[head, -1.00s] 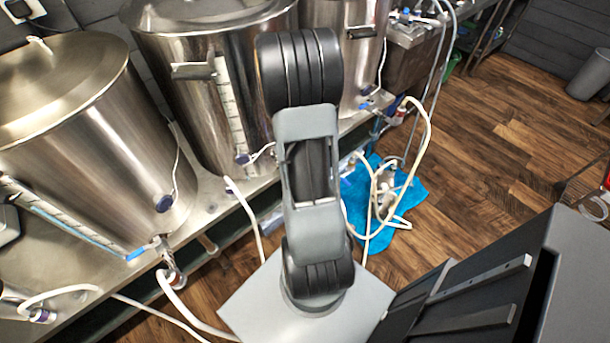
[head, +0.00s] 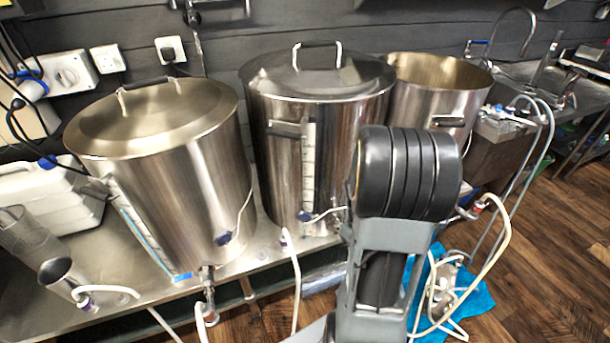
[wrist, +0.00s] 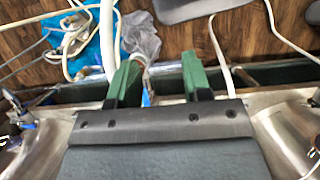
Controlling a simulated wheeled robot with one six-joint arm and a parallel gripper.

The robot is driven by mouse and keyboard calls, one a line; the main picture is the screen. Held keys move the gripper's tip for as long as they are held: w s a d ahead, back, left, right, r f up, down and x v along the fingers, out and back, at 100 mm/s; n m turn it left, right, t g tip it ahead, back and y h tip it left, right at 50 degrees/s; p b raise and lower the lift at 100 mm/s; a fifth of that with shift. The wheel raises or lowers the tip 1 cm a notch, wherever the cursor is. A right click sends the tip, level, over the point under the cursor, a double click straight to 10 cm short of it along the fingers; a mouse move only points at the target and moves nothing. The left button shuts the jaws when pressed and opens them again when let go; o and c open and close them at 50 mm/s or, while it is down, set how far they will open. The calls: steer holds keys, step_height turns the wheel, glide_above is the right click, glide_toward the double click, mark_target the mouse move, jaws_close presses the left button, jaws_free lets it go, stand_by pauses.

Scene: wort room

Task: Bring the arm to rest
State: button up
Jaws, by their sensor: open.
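My arm rises in the lower right of the head view, bent at a black ribbed joint, in front of the steel kettles. My gripper is hidden in the head view. In the wrist view my gripper (wrist: 160,70) shows two green fingers set apart, with nothing held between them. The fingers appear over the front edge of the steel bench.
A left kettle (head: 190,150), a lidded middle kettle (head: 335,125) and an open right kettle (head: 430,95) stand on the steel bench (head: 140,285). Pale hoses (head: 297,290) hang off its front. A blue cloth (head: 478,300) lies on the wooden floor. Open floor lies right.

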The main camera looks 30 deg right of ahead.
steer(key=w+a+r+t+p, duration=0.2)
steer(key=a+r+t+p, duration=0.1)
steer(key=a+r, duration=0.6)
steer(key=w+a+r+n+t+p, duration=0.1)
steer(key=w+a+r+t+p, duration=0.2)
steer(key=a+r, duration=0.7)
step_height(320, 180, up, 3)
steer(key=shift+w+r+n+t+h+p, duration=0.1)
steer(key=shift+w+n+t+h+p, duration=0.2)
steer(key=shift+t+p, duration=0.5)
steer(key=shift+c, duration=0.2)
